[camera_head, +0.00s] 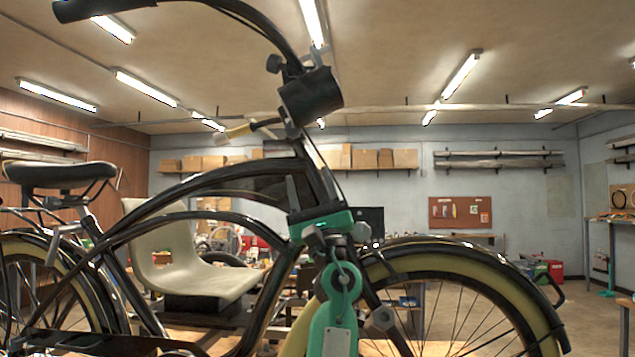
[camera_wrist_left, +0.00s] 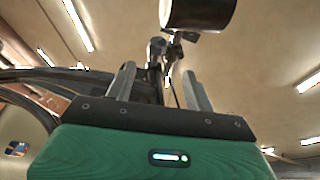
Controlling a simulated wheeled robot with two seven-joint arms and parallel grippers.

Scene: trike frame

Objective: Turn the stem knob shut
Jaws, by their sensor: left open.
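The trike's stem (camera_head: 312,170) rises to the curved black handlebar (camera_head: 262,22). A small dark knob (camera_head: 274,64) sits beside the clamp near the handlebar, and a tan handle (camera_head: 235,133) sticks out left below it; I cannot tell for certain which is the stem knob. My left gripper (camera_head: 309,182) points up in front of the stem, below both. In the left wrist view its two grey fingers (camera_wrist_left: 159,82) stand apart and empty, with dark stem parts (camera_wrist_left: 156,52) beyond them. My right gripper is not in view.
A black cylinder (camera_head: 311,95) hangs at the front of the stem, above my left gripper; it also shows in the wrist view (camera_wrist_left: 198,12). The frame tubes (camera_head: 175,200) and front wheel (camera_head: 460,300) flank my arm. A pale seat (camera_head: 185,265) stands behind.

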